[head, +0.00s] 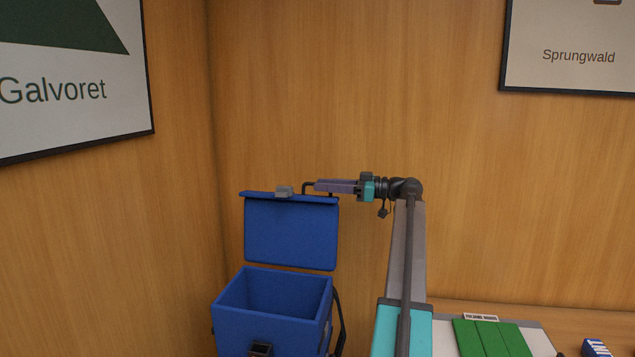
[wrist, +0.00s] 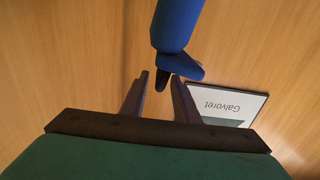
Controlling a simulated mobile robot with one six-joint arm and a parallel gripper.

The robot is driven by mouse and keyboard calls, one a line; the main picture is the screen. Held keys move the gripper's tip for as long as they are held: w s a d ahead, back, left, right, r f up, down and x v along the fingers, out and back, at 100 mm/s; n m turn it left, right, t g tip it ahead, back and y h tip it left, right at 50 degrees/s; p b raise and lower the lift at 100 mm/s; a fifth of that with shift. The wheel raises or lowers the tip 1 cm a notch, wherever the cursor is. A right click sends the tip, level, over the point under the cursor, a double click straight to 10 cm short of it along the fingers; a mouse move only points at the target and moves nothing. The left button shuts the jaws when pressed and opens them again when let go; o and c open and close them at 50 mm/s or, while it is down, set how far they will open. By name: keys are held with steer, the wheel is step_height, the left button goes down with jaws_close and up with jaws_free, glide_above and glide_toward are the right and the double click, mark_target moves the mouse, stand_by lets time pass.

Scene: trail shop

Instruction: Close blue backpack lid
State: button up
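The blue backpack (head: 268,325) stands upright with its top open. Its blue lid (head: 290,233) is raised upright behind the opening, and a grey buckle (head: 284,191) sits on the lid's upper edge. My gripper (head: 312,187) reaches in from the right at the height of that edge, by the lid's right upper corner. In the wrist view the two fingers of my gripper (wrist: 160,80) are apart, with nothing clearly held. The blue lid (wrist: 175,30) shows just beyond the fingertips there, with a dark piece at its end; contact cannot be told.
Wooden walls stand close behind and to the left. Framed posters hang at left (head: 75,75) and right (head: 570,50). A counter (head: 545,312) at lower right holds green folded items (head: 490,338) and a small blue-and-white item (head: 596,348). The air above the backpack opening is clear.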

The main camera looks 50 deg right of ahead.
steer(key=shift+p+x, duration=0.3)
steer(key=shift+x, duration=1.1)
jaws_close()
